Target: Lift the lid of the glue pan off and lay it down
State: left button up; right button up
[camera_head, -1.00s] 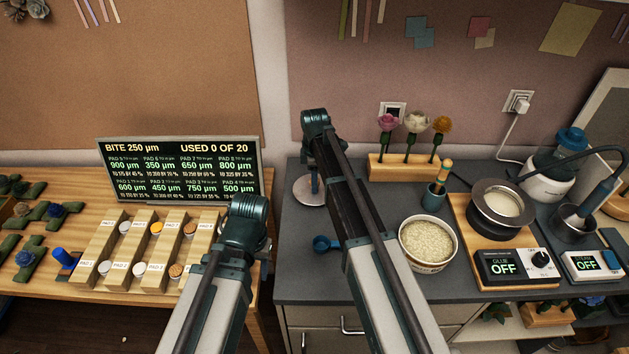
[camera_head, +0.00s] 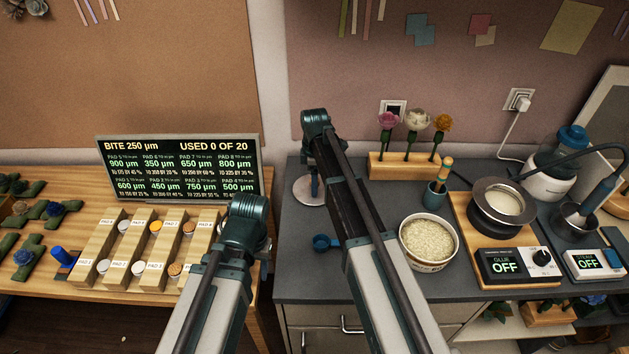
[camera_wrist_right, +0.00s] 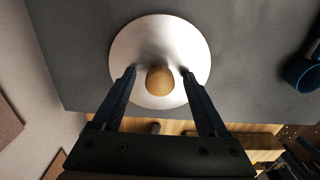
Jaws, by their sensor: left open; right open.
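The lid (camera_head: 301,198) is a pale round disc lying on the dark counter left of the glue pan, partly hidden by my right arm. In the right wrist view the lid (camera_wrist_right: 135,50) carries a round wooden knob (camera_wrist_right: 159,80). My right gripper (camera_wrist_right: 158,72) is open, with one finger on each side of the knob and gaps between. The same gripper (camera_head: 314,186) points down over the lid. The glue pan (camera_head: 503,222) stands uncovered on its wooden base at the right, pale contents showing. My left gripper (camera_head: 264,247) is open over the wooden table's right edge, its jaws mostly hidden.
A bowl of pale grains (camera_head: 428,240), a blue scoop (camera_head: 323,243) and a blue cup (camera_head: 434,198) stand between lid and pan. A flower stand (camera_head: 403,167) is behind. The glue control box (camera_head: 513,266) reads OFF.

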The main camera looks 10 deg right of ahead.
jog(key=shift+r, duration=0.15)
notch_tip(320, 180, up, 14)
jog(key=p, duration=1.3)
jog(key=shift+f+p, duration=0.25)
jog(key=shift+p, duration=0.15)
jog(key=s+a+f+m+b, duration=0.2)
jog(key=s+m, duration=0.2)
jog(key=s, duration=0.5)
jog(key=s+a+f+m+b, duration=0.3)
jog(key=s+m, duration=0.1)
jog(key=s, duration=0.5)
jog(key=s+a+f+m+h+b, duration=0.1)
jog(key=s+a+f+m+b, duration=0.2)
jog(key=s, duration=0.6)
jog(key=shift+s+f+m, duration=0.15)
jog(key=shift+s+m, duration=0.15)
jog(key=shift+m, duration=0.2)
